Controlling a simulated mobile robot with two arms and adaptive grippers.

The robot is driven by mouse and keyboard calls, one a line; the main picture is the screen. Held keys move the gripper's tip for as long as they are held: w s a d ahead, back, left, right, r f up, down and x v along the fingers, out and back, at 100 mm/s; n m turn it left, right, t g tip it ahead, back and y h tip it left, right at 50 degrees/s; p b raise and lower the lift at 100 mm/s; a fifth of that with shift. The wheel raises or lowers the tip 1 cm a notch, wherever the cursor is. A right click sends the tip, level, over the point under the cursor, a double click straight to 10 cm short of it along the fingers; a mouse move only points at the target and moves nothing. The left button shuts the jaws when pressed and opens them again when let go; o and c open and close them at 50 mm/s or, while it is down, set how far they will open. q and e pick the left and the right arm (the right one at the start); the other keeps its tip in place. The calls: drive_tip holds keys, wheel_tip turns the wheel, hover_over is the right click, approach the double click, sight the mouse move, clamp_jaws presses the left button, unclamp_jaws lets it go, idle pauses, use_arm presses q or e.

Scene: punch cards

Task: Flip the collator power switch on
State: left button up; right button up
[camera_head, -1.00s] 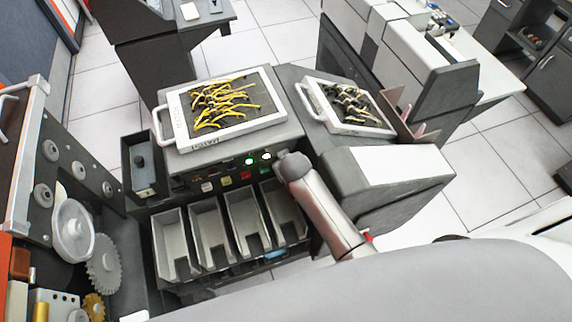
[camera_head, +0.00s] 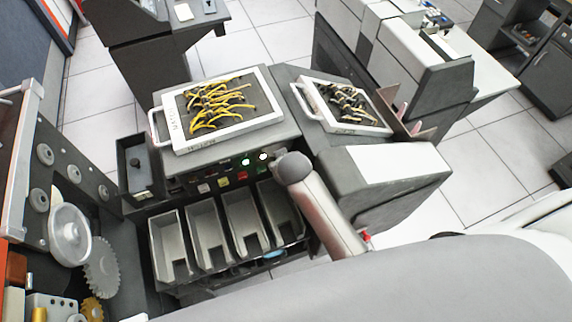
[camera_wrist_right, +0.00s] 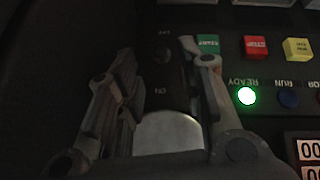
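The collator (camera_head: 312,140) stands in the middle of the head view, with its button panel at the front. The power switch (camera_wrist_right: 162,54) shows in the right wrist view as a small dark knob between the OFF and ON labels. It is dim, and I cannot tell its position. My right gripper (camera_wrist_right: 158,52) is open, with one finger on each side of the switch and nothing visibly held. The right fingertip overlaps the green START button (camera_wrist_right: 208,44); contact is unclear. My right forearm hides this gripper in the head view. My left gripper is not in view.
A red STOP button (camera_wrist_right: 256,46), a yellow button (camera_wrist_right: 297,48) and a lit READY lamp (camera_wrist_right: 247,96) lie to the right. Card bins (camera_head: 247,222) stand below the panel. Wire-filled plugboards (camera_head: 235,136) lie on top. A geared machine (camera_head: 70,232) stands left.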

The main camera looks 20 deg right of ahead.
drive_tip(key=v, duration=0.8)
idle(0.4)
